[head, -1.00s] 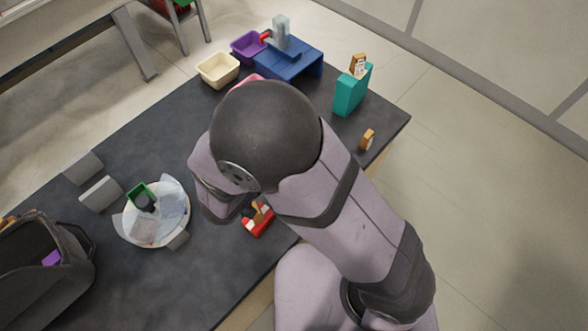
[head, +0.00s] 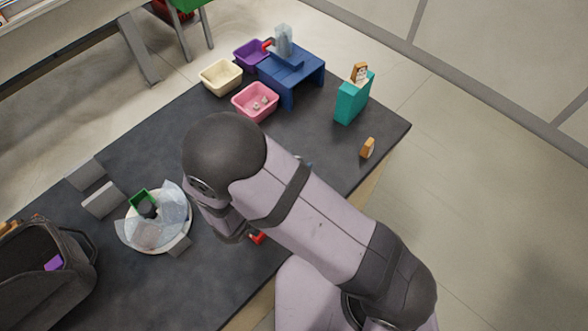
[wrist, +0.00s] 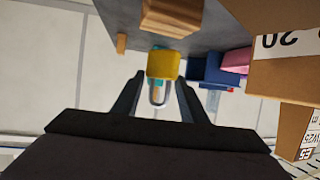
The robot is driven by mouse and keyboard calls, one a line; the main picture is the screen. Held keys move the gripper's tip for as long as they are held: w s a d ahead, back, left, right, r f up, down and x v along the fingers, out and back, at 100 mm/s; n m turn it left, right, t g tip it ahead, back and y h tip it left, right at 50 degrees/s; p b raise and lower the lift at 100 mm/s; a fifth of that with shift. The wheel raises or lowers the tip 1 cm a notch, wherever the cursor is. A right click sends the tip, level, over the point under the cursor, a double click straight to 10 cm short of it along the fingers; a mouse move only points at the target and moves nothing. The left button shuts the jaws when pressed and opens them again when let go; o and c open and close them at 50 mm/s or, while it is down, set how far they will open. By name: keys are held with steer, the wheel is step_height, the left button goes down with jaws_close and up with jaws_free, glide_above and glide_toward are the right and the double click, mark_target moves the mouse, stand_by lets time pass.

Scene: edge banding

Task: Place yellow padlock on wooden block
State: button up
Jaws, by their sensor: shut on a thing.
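In the wrist view, the yellow padlock (wrist: 163,65) is at the fingertips of my gripper (wrist: 160,82), with its metal shackle (wrist: 157,93) pointing back between the fingers. My gripper is shut on the padlock. A wooden block (wrist: 172,17) shows just beyond the padlock at the top edge, partly cut off. A gap between padlock and block cannot be judged. In the head view my arm hides the gripper, the padlock and any wooden block near them.
Printed cardboard boxes (wrist: 285,75) stand close on the right in the wrist view. In the head view, a pink bin (head: 255,101), blue stand (head: 291,78), teal box (head: 353,97), white round dish (head: 130,236) and black bag (head: 45,270) stand on the dark table (head: 130,155).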

steer(key=shift+f, duration=1.5)
steer(key=shift+f, duration=0.15)
steer(key=o, duration=1.1)
steer(key=shift+r, duration=0.25)
steer(key=shift+s+a, duration=0.2)
steer(key=shift+a, duration=0.05)
steer(key=b+v, duration=0.3)
steer(key=v, duration=0.8)
steer(key=shift+s+r, duration=0.15)
steer(key=shift+s, duration=0.05)
